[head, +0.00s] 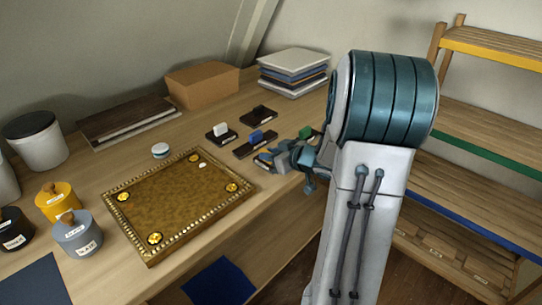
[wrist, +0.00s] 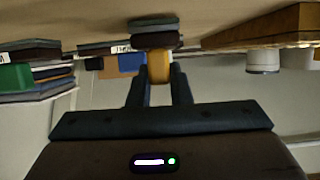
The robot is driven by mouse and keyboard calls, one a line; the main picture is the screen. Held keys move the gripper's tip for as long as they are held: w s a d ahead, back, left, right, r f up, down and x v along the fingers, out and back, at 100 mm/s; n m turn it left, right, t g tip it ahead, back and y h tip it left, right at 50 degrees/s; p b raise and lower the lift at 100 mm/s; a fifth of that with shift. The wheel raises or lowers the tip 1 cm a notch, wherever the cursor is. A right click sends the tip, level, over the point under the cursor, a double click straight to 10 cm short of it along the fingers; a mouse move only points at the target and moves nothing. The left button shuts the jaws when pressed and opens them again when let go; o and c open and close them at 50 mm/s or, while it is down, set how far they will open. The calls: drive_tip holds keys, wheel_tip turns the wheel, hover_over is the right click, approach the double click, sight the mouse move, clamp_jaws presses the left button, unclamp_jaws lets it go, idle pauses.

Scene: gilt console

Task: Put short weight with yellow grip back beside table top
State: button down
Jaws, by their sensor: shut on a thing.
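My gripper (head: 270,158) is at the table's right side, just right of the gilt table top (head: 180,205). In the wrist view my gripper (wrist: 161,75) is shut on the yellow grip (wrist: 159,67) of the short weight, between both fingers. The weight's dark and grey base (wrist: 153,40) shows beyond the grip, close to the wooden surface. I cannot tell whether it touches. In the head view the weight is mostly hidden by my gripper. The gilt table top lies flat with round gold fittings near its corners.
Weights with a white grip (head: 221,130), a blue grip (head: 256,137) and a dark grip (head: 259,113) stand behind my gripper. A green grip (head: 305,132) is close by my wrist. A small white round thing (head: 161,150), canisters (head: 61,201) and a box (head: 202,84) stand around.

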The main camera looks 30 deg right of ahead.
drive_tip(key=shift+f, duration=0.15)
drive_tip(key=c, duration=1.3)
unclamp_jaws()
